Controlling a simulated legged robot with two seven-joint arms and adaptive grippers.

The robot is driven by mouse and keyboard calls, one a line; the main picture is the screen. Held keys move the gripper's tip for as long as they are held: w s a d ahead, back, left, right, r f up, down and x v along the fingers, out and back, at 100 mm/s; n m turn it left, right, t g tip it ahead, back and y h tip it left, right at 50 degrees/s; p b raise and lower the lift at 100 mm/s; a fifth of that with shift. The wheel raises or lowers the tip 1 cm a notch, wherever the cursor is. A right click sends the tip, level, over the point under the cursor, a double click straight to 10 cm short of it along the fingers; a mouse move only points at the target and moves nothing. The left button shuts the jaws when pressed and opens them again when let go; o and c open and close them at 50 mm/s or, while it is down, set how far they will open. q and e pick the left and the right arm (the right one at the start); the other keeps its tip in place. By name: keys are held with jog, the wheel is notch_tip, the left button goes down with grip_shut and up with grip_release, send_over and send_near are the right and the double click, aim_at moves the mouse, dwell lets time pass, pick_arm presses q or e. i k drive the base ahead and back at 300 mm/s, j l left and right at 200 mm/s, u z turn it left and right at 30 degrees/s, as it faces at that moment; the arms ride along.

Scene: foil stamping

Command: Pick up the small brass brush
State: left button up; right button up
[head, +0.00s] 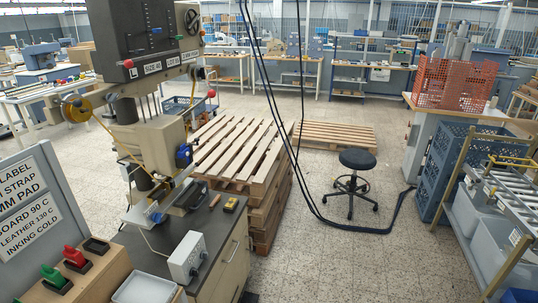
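No brass brush can be made out for certain. A small yellow and dark object (230,205) lies on the dark top of the cabinet (207,222) beside the foil stamping press (150,125); it is too small to tell whether it is the brush. A thin dark item (214,200) lies just left of it. Neither of my grippers is in view.
A grey control box (188,257) stands at the cabinet's front. Stamps with green and red handles (75,257) and a white tray (145,289) are at lower left. Stacked pallets (240,150), a black stool (357,160) and hanging cables bound the open tiled floor (340,260).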

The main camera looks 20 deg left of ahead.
aim_at(217, 197)
jog(key=i+z, duration=0.2)
jog(key=i, duration=2.05)
jog(key=i+j+u, duration=0.15)
jog(key=i+u, duration=0.7)
jog(key=i, duration=0.15)
jog(key=i+l+u, duration=0.15)
jog(key=i+u, duration=0.3)
jog(key=i+l+u, duration=0.45)
jog(key=i+j, duration=0.05)
jog(key=j, duration=0.05)
